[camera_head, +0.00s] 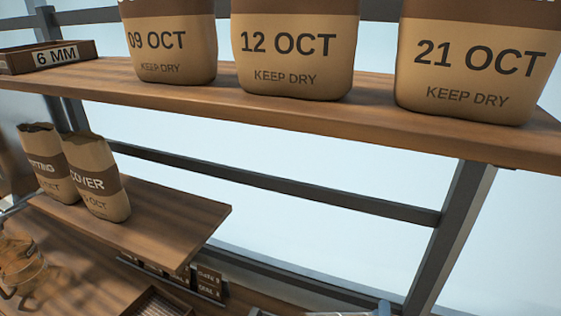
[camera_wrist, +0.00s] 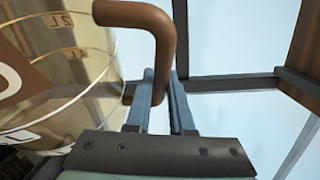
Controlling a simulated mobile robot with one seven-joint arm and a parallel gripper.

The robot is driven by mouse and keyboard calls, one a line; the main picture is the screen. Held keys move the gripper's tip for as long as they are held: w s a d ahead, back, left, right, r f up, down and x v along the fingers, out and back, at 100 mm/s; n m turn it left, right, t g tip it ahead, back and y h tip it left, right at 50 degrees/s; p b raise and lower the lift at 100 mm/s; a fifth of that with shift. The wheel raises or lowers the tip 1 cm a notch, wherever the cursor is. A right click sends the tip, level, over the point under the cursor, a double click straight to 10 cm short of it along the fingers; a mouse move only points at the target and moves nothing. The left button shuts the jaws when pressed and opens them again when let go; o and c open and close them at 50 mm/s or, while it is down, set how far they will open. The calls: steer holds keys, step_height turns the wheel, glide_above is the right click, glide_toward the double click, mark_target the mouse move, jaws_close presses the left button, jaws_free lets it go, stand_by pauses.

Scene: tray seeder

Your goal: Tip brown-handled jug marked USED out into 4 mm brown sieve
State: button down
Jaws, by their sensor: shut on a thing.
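In the wrist view my gripper (camera_wrist: 161,85) is shut on the brown handle (camera_wrist: 137,13) of a clear jug (camera_wrist: 75,103). The handle passes between the two blue fingers. The jug fills the left of that view. Its brown label shows only in part, with a white rounded mark, so the word on it cannot be read. Volume marks show on its wall. Its contents and what is under it cannot be told. The 4 mm brown sieve cannot be identified; a brown-rimmed tray or sieve (camera_head: 133,305) is cut off at the bottom of the head view.
A sieve marked 6 MM (camera_head: 20,58) and bags marked 09 OCT (camera_head: 160,62), 12 OCT (camera_head: 292,66) and 21 OCT (camera_head: 470,80) stand on the upper shelf (camera_head: 370,118). A COVER bag (camera_head: 100,200) stands lower.

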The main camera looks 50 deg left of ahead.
steer(key=w+d, duration=0.1)
steer(key=w+m+g+p, duration=0.1)
steer(key=w, duration=0.1)
steer(key=w+d+f+m, duration=0.1)
steer(key=shift+w+d+f+p, duration=0.1)
steer(key=shift+w+d+p, duration=0.25)
steer(key=shift+w+p, duration=0.05)
steer(key=w+d+f+m+g, duration=0.2)
steer(key=w+f+m+g, duration=0.1)
steer(key=w+f+m, duration=0.1)
steer(key=w+d+f+m+g+y, duration=0.1)
steer(key=w+d+f+m+g, duration=0.1)
steer(key=w+f+m, duration=0.2)
steer(key=shift+d+f+m+g+y, duration=0.35)
steer(key=shift+f+m, duration=0.35)
steer(key=shift+f, duration=0.75)
